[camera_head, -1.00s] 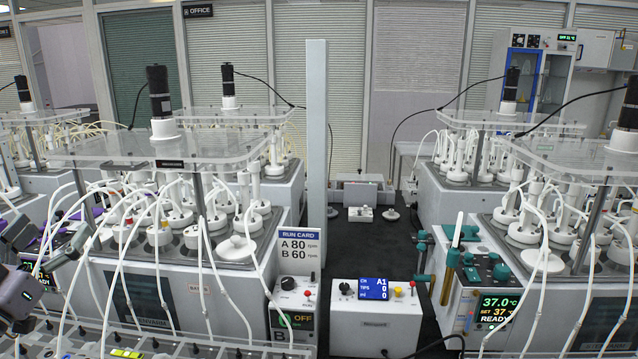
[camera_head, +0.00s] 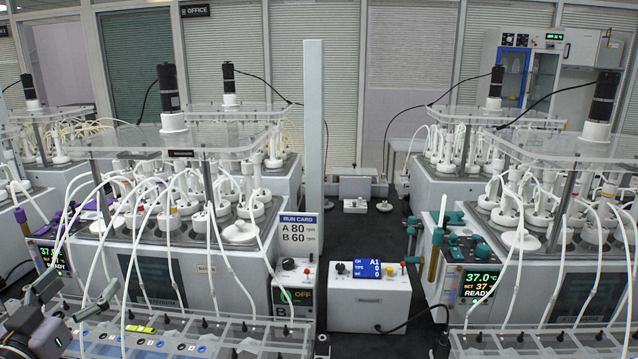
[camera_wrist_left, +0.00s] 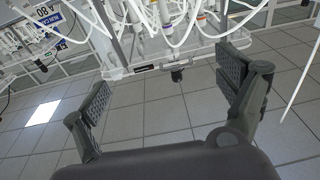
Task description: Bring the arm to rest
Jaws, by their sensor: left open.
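My left gripper (camera_wrist_left: 167,100) is open and empty in the left wrist view, its two padded fingers wide apart over the tiled floor. In the head view my left gripper (camera_head: 62,306) shows at the lower left, in front of the left bench and beside the clear rack (camera_head: 215,345) at the front. It appears clear of the rack, but the exact gap cannot be told. My right gripper is not in view.
The left reactor (camera_head: 160,270) and right reactor (camera_head: 560,275) carry many white tubes. A control box (camera_head: 368,300) with a blue display stands between them. A white post (camera_head: 314,120) rises behind. In the wrist view, tubes hang near the fingers; grey floor tiles (camera_wrist_left: 150,118) are clear.

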